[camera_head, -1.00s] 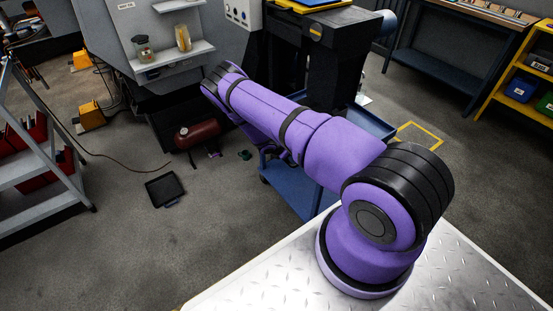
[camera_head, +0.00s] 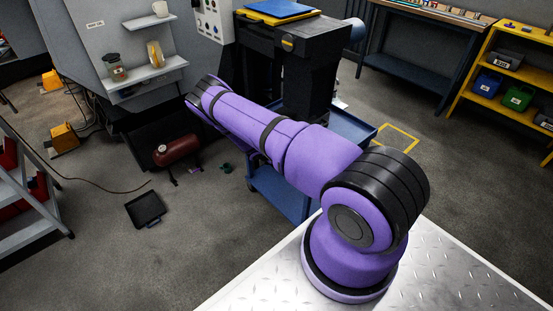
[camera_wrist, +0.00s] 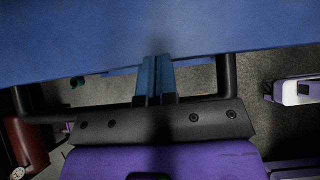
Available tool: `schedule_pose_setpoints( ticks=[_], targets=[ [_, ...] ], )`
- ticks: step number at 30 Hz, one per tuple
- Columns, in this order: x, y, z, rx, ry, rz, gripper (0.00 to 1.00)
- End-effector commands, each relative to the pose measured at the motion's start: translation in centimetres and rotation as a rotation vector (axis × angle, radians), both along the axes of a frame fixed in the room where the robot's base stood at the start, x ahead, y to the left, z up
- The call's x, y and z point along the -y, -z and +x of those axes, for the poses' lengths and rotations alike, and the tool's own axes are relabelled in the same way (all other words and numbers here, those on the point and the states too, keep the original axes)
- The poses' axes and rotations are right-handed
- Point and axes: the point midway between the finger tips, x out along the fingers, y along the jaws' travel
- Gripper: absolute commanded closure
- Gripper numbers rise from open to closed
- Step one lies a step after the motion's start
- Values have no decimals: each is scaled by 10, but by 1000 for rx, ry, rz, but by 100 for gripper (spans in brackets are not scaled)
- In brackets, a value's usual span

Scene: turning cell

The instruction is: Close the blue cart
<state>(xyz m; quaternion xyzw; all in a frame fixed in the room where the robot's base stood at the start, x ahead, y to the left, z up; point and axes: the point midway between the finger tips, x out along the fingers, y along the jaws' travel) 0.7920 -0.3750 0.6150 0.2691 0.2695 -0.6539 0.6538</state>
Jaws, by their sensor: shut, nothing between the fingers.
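The blue cart (camera_head: 282,190) stands in the middle of the head view, behind my purple arm, which hides much of it. Its blue side and part of a tray edge show. In the wrist view a broad blue surface (camera_wrist: 120,35), apparently the cart's, fills the top. My gripper (camera_wrist: 157,62) is shut and empty, its fingertips pointing at the lower edge of that surface. Whether they touch it I cannot tell. Black tubing (camera_wrist: 24,103), perhaps a handle, shows on both sides of my gripper. In the head view my gripper is hidden.
A dark red tank (camera_head: 177,149) and a black tray (camera_head: 146,209) lie on the floor left of the cart. A grey machine (camera_head: 110,45) and a black stand (camera_head: 300,75) are behind. A grey ladder-like rack (camera_head: 30,221) stands left.

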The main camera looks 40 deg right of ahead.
Motion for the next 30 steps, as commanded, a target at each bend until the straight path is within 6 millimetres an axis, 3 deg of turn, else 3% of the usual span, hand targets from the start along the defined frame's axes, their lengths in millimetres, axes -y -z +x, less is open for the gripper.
schedule_pose_setpoints(
  ticks=[15, 21, 30],
  targets=[
    [-65, -59, 0, 1, -2, 6, 100],
    [-78, -71, -1, 0, -1, 7, 100],
    [-81, -75, 0, 4, 3, 8, 100]
  ],
)
